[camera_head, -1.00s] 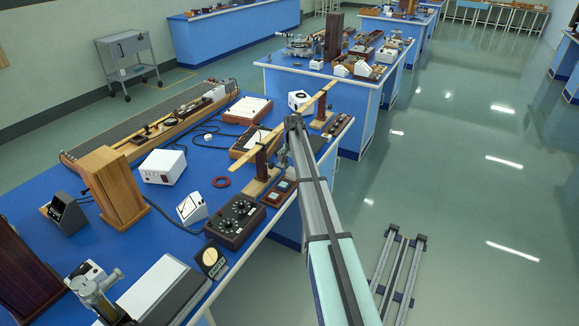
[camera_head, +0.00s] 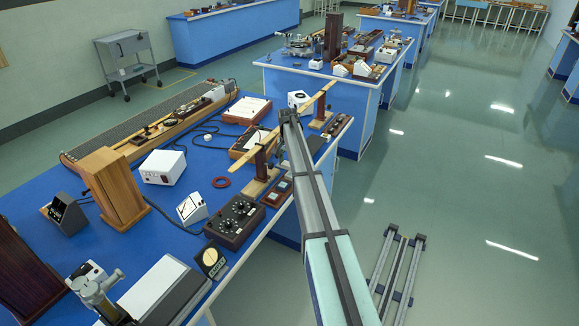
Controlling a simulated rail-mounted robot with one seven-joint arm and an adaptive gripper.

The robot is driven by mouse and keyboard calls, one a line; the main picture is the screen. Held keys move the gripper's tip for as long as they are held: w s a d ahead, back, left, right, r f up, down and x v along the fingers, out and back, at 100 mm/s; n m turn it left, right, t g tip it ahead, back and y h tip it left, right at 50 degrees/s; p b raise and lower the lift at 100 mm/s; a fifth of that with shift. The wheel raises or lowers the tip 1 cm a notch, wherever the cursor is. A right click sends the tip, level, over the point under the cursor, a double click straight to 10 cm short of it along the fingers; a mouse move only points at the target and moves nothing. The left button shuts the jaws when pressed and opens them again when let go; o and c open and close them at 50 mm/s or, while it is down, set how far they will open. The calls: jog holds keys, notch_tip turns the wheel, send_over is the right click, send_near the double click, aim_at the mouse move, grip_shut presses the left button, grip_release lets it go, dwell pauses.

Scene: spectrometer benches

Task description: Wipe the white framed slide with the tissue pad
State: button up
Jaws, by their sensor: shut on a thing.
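My gripper (camera_head: 285,142) is small and dark at the far end of my arm, over the right part of the near blue bench. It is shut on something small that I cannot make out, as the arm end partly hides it. A small dark tray (camera_head: 266,204) near the bench's front edge holds small framed plates (camera_head: 283,186), left of and nearer than my gripper. I cannot tell which, if any, is the white framed slide. I cannot pick out the tissue pad.
A long wooden beam on red-brown stands (camera_head: 240,165) runs close to the left of my gripper. The floor to the right is mostly clear, with a rail frame (camera_head: 397,275).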

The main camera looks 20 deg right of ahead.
jog(key=shift+r+p, duration=0.85)
jog(key=shift+r, duration=1.75)
